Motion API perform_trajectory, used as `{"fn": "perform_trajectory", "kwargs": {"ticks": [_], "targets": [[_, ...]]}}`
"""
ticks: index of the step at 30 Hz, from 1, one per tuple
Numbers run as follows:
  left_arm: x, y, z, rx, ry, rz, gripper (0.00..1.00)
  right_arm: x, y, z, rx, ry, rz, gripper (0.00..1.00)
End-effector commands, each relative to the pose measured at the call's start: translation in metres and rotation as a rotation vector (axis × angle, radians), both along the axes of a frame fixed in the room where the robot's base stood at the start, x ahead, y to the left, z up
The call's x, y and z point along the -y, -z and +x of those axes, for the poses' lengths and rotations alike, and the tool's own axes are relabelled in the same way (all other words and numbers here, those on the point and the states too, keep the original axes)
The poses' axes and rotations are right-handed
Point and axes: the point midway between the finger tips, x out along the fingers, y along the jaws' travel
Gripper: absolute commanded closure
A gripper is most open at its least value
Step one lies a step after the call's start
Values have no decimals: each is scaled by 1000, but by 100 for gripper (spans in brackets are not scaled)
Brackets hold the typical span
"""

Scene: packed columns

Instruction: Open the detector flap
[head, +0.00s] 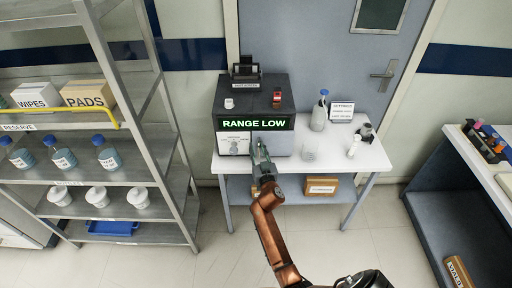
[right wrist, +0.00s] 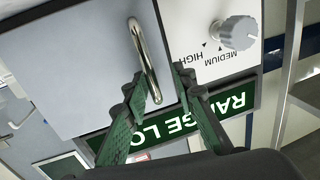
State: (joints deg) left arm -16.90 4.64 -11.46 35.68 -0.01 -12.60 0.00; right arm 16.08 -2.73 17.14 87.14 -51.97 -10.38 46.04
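The detector (head: 284,97) is a dark-topped box on a white table, and its green display reads "RANGE LOW". Its plain grey flap (right wrist: 75,65) fills much of the right wrist view and looks flush with the front. A curved metal handle (right wrist: 143,50) stands on the flap near the knob panel. My right gripper (head: 261,150) is at the detector's front and partly covers the flap in the head view. In the right wrist view its green fingers (right wrist: 160,82) are apart, on either side of the handle's near end. I cannot tell whether they touch it. My left gripper is not in view.
A grey knob (right wrist: 239,33) sits beside the flap, on the panel marked MEDIUM and HIGH. A blue-capped bottle (head: 319,113) and small items stand on the table right of the detector. A metal shelf rack (head: 150,150) is at left, a dark bench (head: 440,215) at right.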

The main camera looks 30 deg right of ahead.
Motion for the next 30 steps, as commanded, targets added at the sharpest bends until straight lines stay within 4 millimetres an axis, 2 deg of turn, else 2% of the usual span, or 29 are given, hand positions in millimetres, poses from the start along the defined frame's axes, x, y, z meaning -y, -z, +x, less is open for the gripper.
{"fn": "perform_trajectory", "kwargs": {"ticks": [6, 17, 30], "targets": [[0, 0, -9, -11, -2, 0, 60, 8, 0, -5, -1, 12, 0, 75], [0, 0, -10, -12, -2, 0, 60, 8, 0, -5, 0, 11, 0, 100], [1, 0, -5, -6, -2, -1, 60, 7, 0, -4, 0, 9, 0, 100]]}}
